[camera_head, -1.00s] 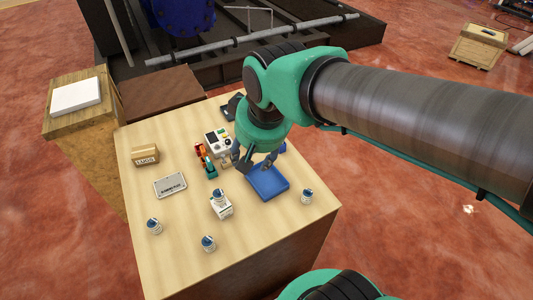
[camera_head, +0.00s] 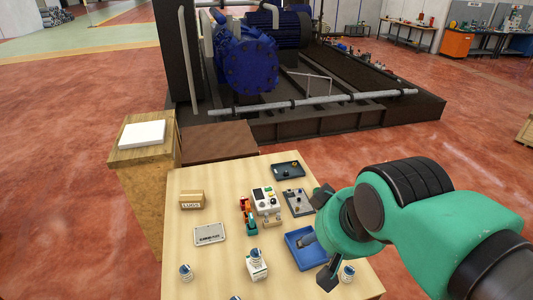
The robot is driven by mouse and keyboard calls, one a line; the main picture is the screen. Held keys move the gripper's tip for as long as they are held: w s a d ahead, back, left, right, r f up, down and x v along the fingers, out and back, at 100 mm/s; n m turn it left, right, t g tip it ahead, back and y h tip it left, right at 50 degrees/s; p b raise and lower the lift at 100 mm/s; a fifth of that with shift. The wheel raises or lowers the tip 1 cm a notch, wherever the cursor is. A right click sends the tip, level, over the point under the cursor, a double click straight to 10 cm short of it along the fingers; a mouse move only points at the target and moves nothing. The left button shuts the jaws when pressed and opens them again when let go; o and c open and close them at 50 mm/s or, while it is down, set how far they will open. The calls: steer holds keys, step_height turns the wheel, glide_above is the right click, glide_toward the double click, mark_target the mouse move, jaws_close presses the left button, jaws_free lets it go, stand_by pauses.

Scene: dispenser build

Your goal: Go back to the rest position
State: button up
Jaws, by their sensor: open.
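My gripper (camera_head: 318,256) is at the right side of the wooden table (camera_head: 187,241), in front of my green wrist. Its dark fingers are spread apart with nothing between them. From this view it overlaps part of a blue tray (camera_head: 295,236); I cannot tell its height above the tray. A white box with a blue-and-white capped piece on it (camera_head: 257,266) stands left of the tray.
A white device with buttons (camera_head: 265,200), an orange-and-green tool (camera_head: 248,217), a cardboard box (camera_head: 192,200), a label plate (camera_head: 209,235) and dark trays (camera_head: 288,170) are on the table. Small capped pieces (camera_head: 186,272) stand near its front. Big blue machinery (camera_head: 246,62) is behind.

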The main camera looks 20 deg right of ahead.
step_height(320, 180, down, 12)
steer(key=b, duration=1.1)
steer(key=shift+b, duration=0.3)
